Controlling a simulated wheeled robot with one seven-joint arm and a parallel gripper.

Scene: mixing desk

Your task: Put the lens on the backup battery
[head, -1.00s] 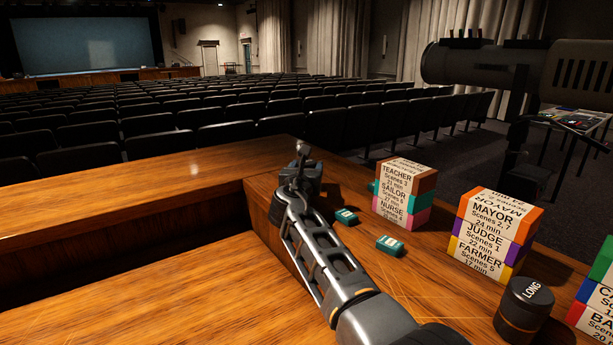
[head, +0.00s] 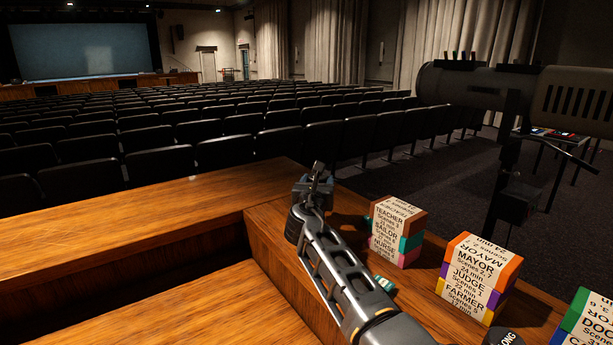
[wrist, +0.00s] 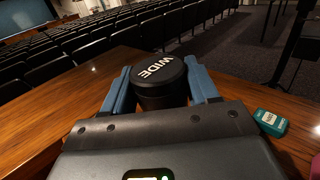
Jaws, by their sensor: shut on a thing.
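My gripper (head: 314,185) is over the narrow desk ledge in the head view. In the wrist view, its two blue fingers (wrist: 161,88) are shut on a black round lens marked WIDE (wrist: 158,70). The lens is upright between them; the wrist view does not settle how high it is. A small teal battery with a pale label (wrist: 271,122) lies on the wood to the right of the gripper. In the head view a teal battery (head: 384,283) lies right of my arm. The labels are too small to tell which is the backup.
A TEACHER, SAILOR, NURSE block stack (head: 397,232) and a MAYOR, JUDGE, FARMER stack (head: 479,278) stand to the right. A black LONG lens (head: 505,338) and another stack (head: 588,322) are at the lower right. A spotlight (head: 520,92) stands behind. The left desk top is clear.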

